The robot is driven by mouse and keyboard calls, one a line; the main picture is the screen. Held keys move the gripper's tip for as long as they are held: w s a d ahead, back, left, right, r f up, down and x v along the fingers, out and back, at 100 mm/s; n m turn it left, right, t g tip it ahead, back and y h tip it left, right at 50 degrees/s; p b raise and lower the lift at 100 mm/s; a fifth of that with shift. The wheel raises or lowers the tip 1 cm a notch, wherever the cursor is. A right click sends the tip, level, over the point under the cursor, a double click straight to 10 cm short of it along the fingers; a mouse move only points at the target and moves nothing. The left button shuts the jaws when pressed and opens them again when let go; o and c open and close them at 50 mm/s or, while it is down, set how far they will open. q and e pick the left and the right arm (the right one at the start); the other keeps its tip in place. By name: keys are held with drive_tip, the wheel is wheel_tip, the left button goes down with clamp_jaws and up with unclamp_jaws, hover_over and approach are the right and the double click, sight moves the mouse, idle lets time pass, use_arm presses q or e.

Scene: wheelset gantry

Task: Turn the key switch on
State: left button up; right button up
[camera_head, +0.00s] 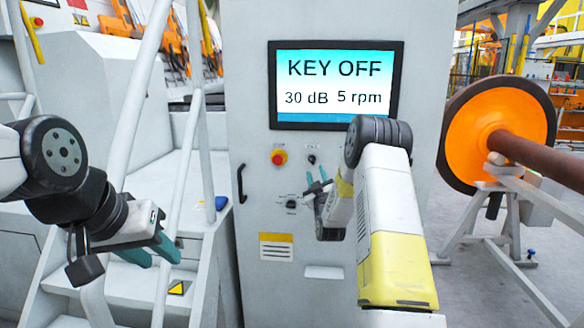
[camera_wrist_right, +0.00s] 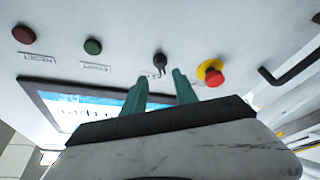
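The key switch (camera_head: 312,159) is a small black knob on the light grey cabinet front (camera_head: 262,215), below the screen. It also shows in the right wrist view (camera_wrist_right: 160,59), with small keys hanging from it. The screen (camera_head: 335,82) reads KEY OFF, 30 dB, 5 rpm. My right gripper (camera_head: 317,184) is open, its teal fingers pointing at the panel just below the switch in the head view. In the right wrist view the switch shows between and beyond the fingertips, apart from them. My left gripper (camera_head: 160,257) is open and empty, low at the left before the white stairs.
A red emergency stop on a yellow base (camera_head: 278,157) sits left of the switch. Red (camera_wrist_right: 24,34) and green (camera_wrist_right: 92,46) buttons show in the wrist view. A black handle (camera_head: 241,184) is at the cabinet's left. An orange wheel (camera_head: 490,132) on an axle stands right.

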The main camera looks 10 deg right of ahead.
sight(312, 162)
drive_tip(key=x, duration=0.7)
drive_tip(key=shift+w+a, duration=0.1)
drive_tip(key=shift+w, duration=0.15)
clamp_jaws()
